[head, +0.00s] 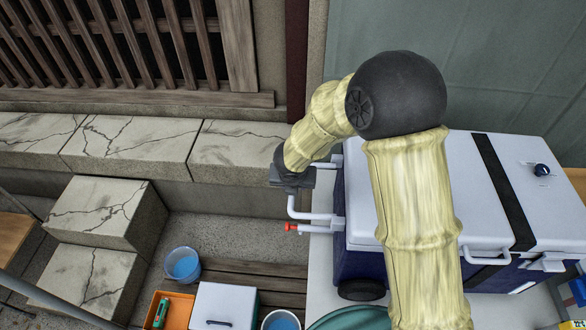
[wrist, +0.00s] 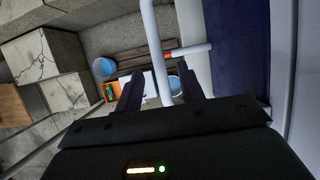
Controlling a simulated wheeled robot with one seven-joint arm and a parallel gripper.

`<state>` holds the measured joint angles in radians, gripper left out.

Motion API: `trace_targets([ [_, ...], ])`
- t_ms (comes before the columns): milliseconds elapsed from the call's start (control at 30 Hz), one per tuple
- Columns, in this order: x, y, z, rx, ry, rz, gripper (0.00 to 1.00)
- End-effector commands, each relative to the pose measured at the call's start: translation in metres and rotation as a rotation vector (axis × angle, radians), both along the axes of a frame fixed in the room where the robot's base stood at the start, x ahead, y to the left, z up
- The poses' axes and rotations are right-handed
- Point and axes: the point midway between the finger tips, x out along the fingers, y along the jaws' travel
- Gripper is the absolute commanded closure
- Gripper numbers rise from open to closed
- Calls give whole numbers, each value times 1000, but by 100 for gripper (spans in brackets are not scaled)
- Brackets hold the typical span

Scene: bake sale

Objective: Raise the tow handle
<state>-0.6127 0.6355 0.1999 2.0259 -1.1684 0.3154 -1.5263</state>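The tow handle (head: 292,206) is a bent white tube on the left end of a cooler (head: 400,215) with a white lid and dark blue body. My gripper (head: 291,186) is at the handle's upper outer part in the head view, pointing down. In the wrist view, the handle (wrist: 153,35) runs down between the two dark fingers of my gripper (wrist: 160,88). The fingers stand apart, with visible room beside the tube. Contact with the tube cannot be made out.
Below are a blue bucket (head: 182,264), an orange tray (head: 173,309) and a small white box (head: 224,305). Cracked stone steps (head: 105,212) stand at left, and a wall rises behind the cooler.

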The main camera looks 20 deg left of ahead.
Motion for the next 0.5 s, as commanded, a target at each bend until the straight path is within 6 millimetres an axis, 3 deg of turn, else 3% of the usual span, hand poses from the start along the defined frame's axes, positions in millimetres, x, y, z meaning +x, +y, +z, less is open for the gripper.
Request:
trace_targets([
  [33, -4, -2, 13, 1, -2, -2, 61],
  [500, -37, -13, 99, -1, -2, -3, 61],
])
